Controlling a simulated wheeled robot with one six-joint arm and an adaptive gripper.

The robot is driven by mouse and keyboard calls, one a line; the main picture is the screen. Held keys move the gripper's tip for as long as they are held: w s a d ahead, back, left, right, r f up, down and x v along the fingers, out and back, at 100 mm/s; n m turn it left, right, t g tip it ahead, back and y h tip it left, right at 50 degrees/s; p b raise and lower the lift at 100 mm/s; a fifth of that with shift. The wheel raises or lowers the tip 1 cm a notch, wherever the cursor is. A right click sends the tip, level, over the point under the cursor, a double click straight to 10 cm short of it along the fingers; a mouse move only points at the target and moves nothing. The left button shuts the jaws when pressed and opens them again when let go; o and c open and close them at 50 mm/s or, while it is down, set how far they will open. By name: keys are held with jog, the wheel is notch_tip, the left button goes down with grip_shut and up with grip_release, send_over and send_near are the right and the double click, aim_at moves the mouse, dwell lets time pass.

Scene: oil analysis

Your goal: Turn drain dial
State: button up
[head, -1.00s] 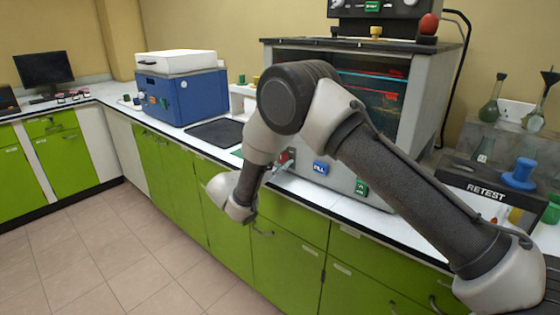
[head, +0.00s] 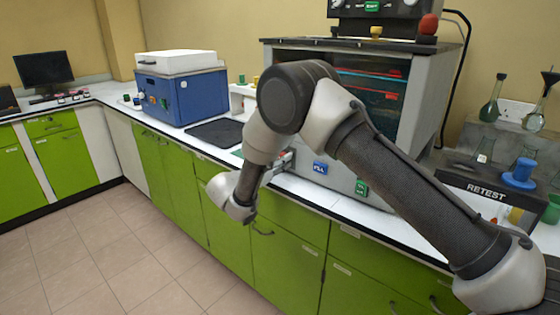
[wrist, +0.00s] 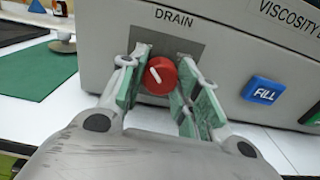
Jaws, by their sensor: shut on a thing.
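The red drain dial (wrist: 160,76) sits on the grey front panel under the label DRAIN in the wrist view. Its white pointer line slants toward the upper left. My gripper (wrist: 158,84) has its green-padded fingers on both sides of the dial and is shut on it. In the head view my gripper (head: 278,166) reaches the lower front of the bath unit (head: 424,110).
A blue FILL button (wrist: 262,90) is right of the dial, with a green button (head: 361,187) further right. A dark mat (head: 216,133) and a blue machine (head: 184,95) stand left on the counter. A RETEST box (head: 486,193) and flasks are at right.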

jog(key=shift+f+n, duration=0.1)
jog(key=shift+n, duration=0.2)
dwell(0.4)
jog(key=o, duration=1)
jog(key=v, duration=1.2)
jog(key=shift+a, duration=0.1)
